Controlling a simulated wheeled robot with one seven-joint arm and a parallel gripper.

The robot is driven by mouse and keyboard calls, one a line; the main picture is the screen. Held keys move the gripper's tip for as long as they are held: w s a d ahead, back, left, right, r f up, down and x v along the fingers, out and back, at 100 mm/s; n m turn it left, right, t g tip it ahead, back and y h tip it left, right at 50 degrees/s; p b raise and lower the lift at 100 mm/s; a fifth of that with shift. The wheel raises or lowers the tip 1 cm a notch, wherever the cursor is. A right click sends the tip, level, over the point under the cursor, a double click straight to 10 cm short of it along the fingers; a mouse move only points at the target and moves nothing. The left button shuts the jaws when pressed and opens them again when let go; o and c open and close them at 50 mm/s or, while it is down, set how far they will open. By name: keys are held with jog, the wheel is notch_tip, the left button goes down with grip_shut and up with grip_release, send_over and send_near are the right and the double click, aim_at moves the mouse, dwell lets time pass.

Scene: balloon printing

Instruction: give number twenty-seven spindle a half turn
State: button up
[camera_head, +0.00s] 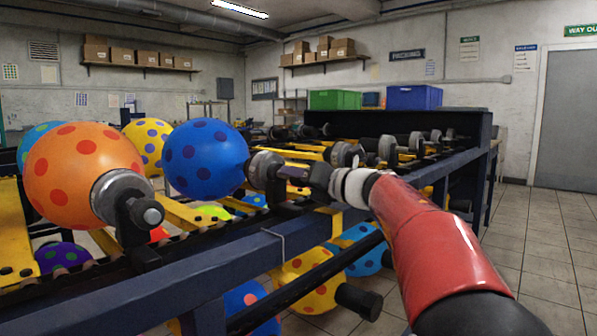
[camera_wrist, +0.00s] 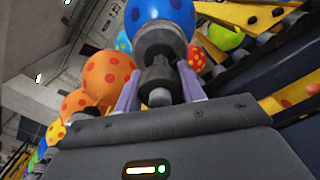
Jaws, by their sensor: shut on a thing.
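A blue balloon with dark spots (camera_head: 203,160) sits on a grey and black spindle (camera_head: 264,170) on the yellow and dark rack. My gripper (camera_head: 290,174) is at the outer end of this spindle, coming from the right. In the wrist view, the two pale purple fingers of my gripper (camera_wrist: 158,86) stand on either side of the dark end of the spindle (camera_wrist: 160,42) and are shut on it. The blue balloon (camera_wrist: 162,10) is straight beyond it. I cannot read a number on this spindle.
An orange balloon with red spots (camera_head: 80,172) on its own spindle (camera_head: 124,198) is close on the left. A dark blue rail (camera_head: 190,270) runs along the rack's front, with more balloons (camera_head: 305,278) below. Bare spindles (camera_head: 388,148) continue rightward. The tiled floor (camera_head: 545,260) at right is clear.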

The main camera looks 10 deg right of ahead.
dwell(0.4)
jog(key=o, duration=1)
jog(key=v, duration=0.8)
jog(key=shift+w, duration=0.1)
